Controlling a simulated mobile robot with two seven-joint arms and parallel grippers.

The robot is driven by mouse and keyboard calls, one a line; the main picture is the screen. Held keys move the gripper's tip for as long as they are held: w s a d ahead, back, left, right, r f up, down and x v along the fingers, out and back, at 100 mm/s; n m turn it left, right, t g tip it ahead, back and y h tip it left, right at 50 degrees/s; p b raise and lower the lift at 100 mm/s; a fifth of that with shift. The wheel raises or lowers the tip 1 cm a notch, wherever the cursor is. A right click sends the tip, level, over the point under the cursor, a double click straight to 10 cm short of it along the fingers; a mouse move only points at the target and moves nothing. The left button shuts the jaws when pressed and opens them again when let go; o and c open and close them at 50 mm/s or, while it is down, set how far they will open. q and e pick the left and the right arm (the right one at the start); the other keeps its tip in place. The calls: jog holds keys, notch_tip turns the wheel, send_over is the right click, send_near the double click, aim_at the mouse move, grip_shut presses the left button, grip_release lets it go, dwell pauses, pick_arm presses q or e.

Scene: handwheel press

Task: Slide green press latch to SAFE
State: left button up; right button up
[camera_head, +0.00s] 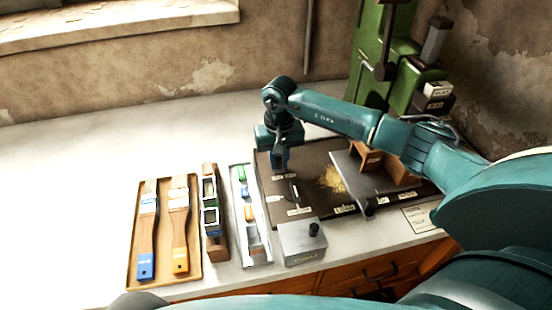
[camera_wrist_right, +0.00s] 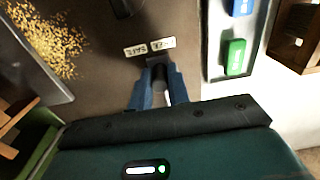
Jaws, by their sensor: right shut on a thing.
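My right gripper (camera_head: 281,168) points down over the dark base plate (camera_head: 262,190) of the press, near its left edge. In the right wrist view, the fingers (camera_wrist_right: 157,80) are closed around a small dark knob or block, mostly hidden between them. It looks dark rather than green, so I cannot tell for sure that it is the latch. A white label reading SAFE (camera_wrist_right: 135,50) lies just ahead of the fingertips, with a second label (camera_wrist_right: 163,43) beside it. The green press (camera_head: 375,40) stands at the back right. My left gripper is not in view.
A metal tray (camera_head: 258,255) with coloured blocks lies just left of the plate. A grey box with a black knob (camera_head: 302,243) stands in front. A brush tray (camera_head: 190,280) is further left. Golden shavings (camera_head: 331,179) lie on the plate. The bench's far left is clear.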

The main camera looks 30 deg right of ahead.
jog(key=shift+s+d, duration=0.15)
jog(key=shift+d, duration=0.4)
jog(key=shift+s+d, duration=0.15)
jog(key=shift+d, duration=0.35)
jog(key=o, duration=1.4)
jog(key=shift+o, duration=0.2)
jog(key=shift+r, duration=0.1)
notch_tip(320, 180, up, 8)
jog(key=p, duration=0.4)
